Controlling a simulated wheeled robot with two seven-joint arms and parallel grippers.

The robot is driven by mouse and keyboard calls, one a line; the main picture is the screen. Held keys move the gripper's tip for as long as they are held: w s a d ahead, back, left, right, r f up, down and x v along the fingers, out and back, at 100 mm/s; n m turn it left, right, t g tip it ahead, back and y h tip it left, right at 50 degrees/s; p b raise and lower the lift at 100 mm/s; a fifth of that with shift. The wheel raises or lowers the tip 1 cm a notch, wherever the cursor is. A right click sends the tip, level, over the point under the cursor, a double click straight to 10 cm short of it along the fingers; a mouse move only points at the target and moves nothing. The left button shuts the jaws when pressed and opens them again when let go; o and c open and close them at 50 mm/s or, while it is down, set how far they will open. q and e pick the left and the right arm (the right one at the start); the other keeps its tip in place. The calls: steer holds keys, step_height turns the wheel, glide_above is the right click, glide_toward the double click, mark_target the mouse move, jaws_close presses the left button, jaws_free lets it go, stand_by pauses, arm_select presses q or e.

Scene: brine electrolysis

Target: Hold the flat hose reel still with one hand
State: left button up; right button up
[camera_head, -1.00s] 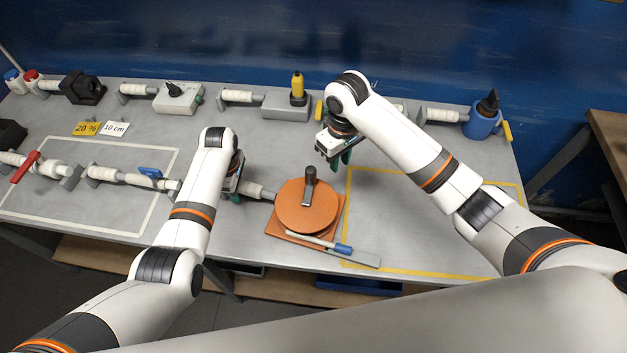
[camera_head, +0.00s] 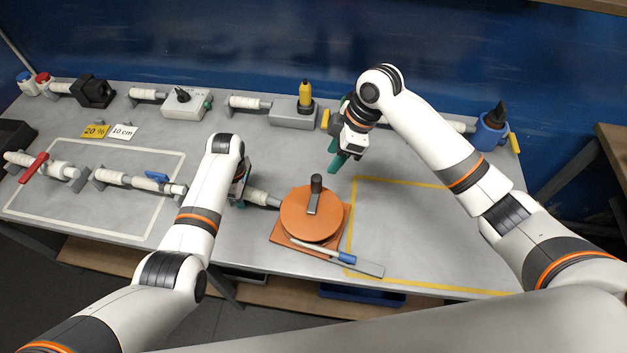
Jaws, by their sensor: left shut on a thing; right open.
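The flat hose reel (camera_head: 306,225) is an orange disc lying on an orange square base near the table's front edge. My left gripper (camera_head: 241,192) is left of the reel, at the outer end of a pale hose piece (camera_head: 262,198) that reaches the reel. Its jaws are shut and mostly hidden by my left arm; the hose piece appears to be what they hold. My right gripper (camera_head: 338,159) is open and empty, above the table behind the reel, apart from the crank.
A blue-ended white tube (camera_head: 322,250) and a grey strip (camera_head: 357,267) lie at the reel's front. The yellow-outlined area (camera_head: 430,235) to the right is bare. Fittings line the back, including a grey box with a yellow post (camera_head: 293,114) and a blue container (camera_head: 490,131).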

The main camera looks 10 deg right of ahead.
mark_target(318, 178)
steer(key=shift+n, duration=0.6)
steer(key=x, duration=0.7)
steer(key=a+x, duration=0.1)
steer(key=x, duration=0.3)
steer(key=shift+w+f, duration=0.1)
steer(key=shift+y, duration=0.3)
steer(key=c, duration=1)
